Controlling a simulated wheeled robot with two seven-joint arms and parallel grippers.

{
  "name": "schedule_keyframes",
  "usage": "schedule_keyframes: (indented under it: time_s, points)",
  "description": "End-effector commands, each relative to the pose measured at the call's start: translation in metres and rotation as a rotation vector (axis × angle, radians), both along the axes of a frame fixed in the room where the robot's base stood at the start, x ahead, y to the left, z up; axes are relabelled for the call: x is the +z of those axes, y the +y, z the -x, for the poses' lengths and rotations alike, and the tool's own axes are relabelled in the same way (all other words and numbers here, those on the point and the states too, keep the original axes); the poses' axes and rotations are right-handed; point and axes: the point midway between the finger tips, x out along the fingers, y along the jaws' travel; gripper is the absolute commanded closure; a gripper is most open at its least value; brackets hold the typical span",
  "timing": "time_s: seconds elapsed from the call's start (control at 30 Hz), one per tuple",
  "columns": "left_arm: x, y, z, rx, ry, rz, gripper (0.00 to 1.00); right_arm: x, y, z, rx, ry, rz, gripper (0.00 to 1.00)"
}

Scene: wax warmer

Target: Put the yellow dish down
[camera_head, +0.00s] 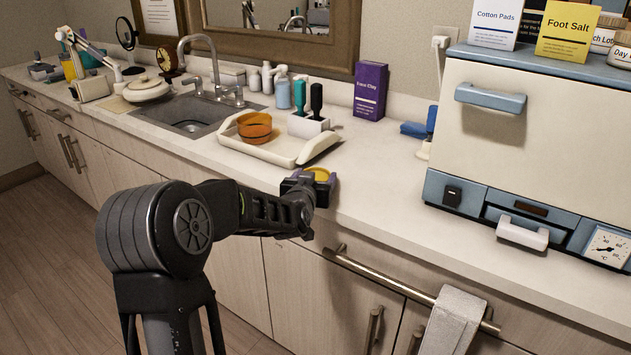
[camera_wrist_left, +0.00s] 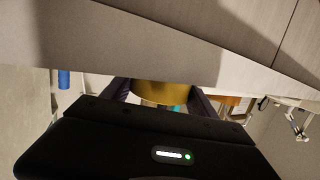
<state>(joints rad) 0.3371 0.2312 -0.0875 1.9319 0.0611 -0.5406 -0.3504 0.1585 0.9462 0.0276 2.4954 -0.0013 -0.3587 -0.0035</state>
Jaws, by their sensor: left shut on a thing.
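The yellow dish (camera_head: 318,174) is small and round, and it is between the fingers of my left gripper (camera_head: 313,184) at the counter's front edge. My left gripper is shut on it. In the left wrist view the dish (camera_wrist_left: 162,93) shows between the two dark fingers (camera_wrist_left: 160,98). Whether the dish touches the counter (camera_head: 370,185) is hard to tell, because the gripper hides its underside. My right gripper is not in view.
A white tray (camera_head: 262,150) with an orange bowl (camera_head: 254,126) stands behind and left of the gripper. A purple box (camera_head: 370,91) is at the back. A large white-and-blue cabinet (camera_head: 545,140) stands at right. The counter between tray and cabinet is clear. A towel (camera_head: 452,322) hangs from the front rail.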

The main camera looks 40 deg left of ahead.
Motion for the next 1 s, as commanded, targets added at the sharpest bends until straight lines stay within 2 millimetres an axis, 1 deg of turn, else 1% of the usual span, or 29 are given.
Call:
schedule_keyframes:
  time_s: [0.03, 0.07, 0.53, 0.67, 0.77, 0.87, 1.0]
  points:
    - [0.0, 0.0, 0.0, 0.0, 0.0, 0.0, 0.45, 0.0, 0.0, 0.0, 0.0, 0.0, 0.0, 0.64]
    - [0.0, 0.0, 0.0, 0.0, 0.0, 0.0, 0.48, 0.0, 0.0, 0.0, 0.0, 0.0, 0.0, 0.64]
    - [0.0, 0.0, 0.0, 0.0, -0.001, 0.0, 0.85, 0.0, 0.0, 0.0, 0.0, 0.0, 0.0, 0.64]
    - [0.001, 0.0, 0.0, 0.0, -0.001, 0.0, 0.86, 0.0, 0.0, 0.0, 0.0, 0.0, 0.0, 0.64]
    - [0.006, 0.0, 0.0, 0.0, -0.002, -0.001, 0.86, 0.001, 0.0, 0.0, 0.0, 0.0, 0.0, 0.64]
    - [0.017, 0.0, 0.0, 0.001, -0.004, 0.0, 0.86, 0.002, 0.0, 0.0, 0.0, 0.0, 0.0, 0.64]
    - [0.043, 0.0, 0.0, 0.0, -0.005, -0.001, 0.86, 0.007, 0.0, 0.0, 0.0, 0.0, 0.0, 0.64]
